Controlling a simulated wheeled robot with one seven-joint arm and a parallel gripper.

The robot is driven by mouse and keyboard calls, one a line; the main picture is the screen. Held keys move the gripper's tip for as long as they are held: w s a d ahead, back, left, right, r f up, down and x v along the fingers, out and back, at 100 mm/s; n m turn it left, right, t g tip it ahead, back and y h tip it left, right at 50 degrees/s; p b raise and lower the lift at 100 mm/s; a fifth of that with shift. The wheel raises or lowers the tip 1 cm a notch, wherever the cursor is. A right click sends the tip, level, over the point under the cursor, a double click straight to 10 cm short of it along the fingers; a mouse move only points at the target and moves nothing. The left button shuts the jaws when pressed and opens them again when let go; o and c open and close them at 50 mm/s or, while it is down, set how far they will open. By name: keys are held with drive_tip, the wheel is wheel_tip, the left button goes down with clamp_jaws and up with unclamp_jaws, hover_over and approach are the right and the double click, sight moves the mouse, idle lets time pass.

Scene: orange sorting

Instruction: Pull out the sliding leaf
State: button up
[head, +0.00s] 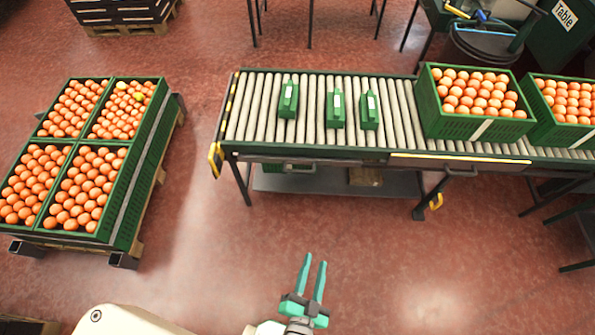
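A thin pale yellow strip (420,159) runs along the front edge of the roller table, under the right part of the rollers. It looks like the front edge of the sliding leaf, and it sits flush with the table. A dark handle (461,173) shows just below it. My gripper (313,262) is at the bottom middle, over the floor. Its two green fingers are apart, with nothing between them. It is clear of the table, in front of and to the left of the handle.
The roller table (236,130) holds several small green cartons and, at right, orange crates (455,124). Stacked orange crates (125,205) stand on a pallet at left. The red floor (370,250) before the table is open.

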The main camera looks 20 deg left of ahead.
drive_tip(key=w+a+f+m+y, duration=0.1)
drive_tip(key=w+a+f+m, duration=0.2)
drive_tip(key=w+f, duration=0.3)
drive_tip(key=w+a+f+m+y, duration=0.1)
drive_tip(key=w+a+f+m, duration=0.15)
drive_tip(key=w+f, duration=0.45)
drive_tip(key=m, duration=0.5)
approach(299, 171)
drive_tip(key=shift+n+y, duration=0.25)
drive_tip(key=shift+y, duration=0.15)
drive_tip(key=x, duration=0.7)
drive_tip(key=f+x, duration=0.1)
drive_tip(key=x, duration=0.2)
drive_tip(key=shift+w+d, duration=0.25)
drive_tip(key=shift+d, duration=0.1)
drive_tip(key=shift+c, duration=0.3)
clamp_jaws()
